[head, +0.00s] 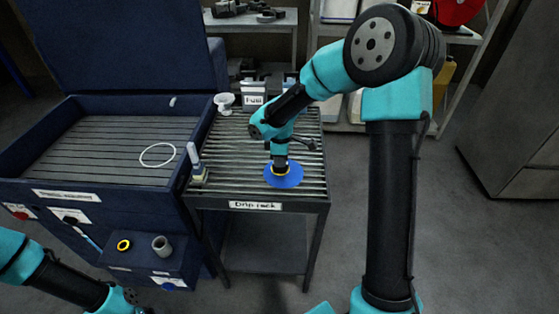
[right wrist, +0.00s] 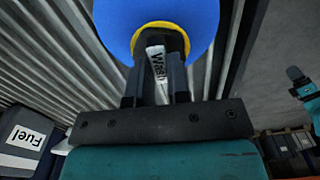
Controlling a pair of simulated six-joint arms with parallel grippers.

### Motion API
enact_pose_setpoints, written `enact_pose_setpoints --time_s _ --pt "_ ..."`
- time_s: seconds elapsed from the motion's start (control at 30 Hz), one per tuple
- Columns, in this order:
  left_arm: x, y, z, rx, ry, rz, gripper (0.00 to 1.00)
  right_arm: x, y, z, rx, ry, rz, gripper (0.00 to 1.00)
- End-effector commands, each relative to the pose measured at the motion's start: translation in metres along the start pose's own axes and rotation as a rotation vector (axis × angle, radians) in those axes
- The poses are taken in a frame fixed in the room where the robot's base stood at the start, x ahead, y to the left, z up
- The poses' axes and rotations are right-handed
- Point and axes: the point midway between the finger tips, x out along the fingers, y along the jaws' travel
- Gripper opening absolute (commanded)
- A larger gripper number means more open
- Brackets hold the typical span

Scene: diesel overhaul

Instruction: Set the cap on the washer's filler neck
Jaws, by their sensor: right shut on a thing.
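My right gripper (head: 280,162) points down over the drip rack, shut on a blue round piece (head: 287,180) with a yellow ring. In the right wrist view the fingers (right wrist: 155,70) grip a pale part with lettering that starts "Wash", and the blue piece (right wrist: 160,12) spreads beyond them. I cannot tell for sure whether this is the cap. The blue washer (head: 33,193) stands at left. On its low front box are a grey hollow cylinder (head: 162,246), perhaps the filler neck, and a black-and-yellow ring (head: 123,245). My left gripper (head: 140,308) is at the bottom edge, mostly cut off.
The slatted drip rack (head: 232,150) carries a white funnel (head: 223,103), a Fuel box (head: 253,93) and a small bottle-like item (head: 196,168). A white ring (head: 157,154) lies in the washer's tray. Shelves stand behind. The floor at right is clear.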

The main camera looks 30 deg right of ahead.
Motion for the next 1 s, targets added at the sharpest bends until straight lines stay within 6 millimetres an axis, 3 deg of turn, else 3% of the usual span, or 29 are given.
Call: enact_pose_setpoints --time_s 0.17,0.37,0.7,0.83,1.0 --pt "0.0 0.0 0.0 0.0 0.0 0.0 0.82 -0.019 -0.006 -0.031 0.109 0.0 0.007 0.0" --pt "0.0 0.0 0.0 0.0 0.0 0.0 0.82 -0.059 -0.025 -0.089 0.342 0.002 0.012 0.0" --pt "0.0 0.0 0.0 0.0 0.0 0.0 0.82 -0.132 -0.087 -0.184 0.758 0.005 0.007 0.0" --pt "0.0 0.0 0.0 0.0 0.0 0.0 0.82 -0.153 -0.111 -0.207 0.88 0.004 0.002 0.0" --pt "0.0 0.0 0.0 0.0 0.0 0.0 0.82 -0.166 -0.126 -0.22 0.961 0.001 -0.001 0.0"
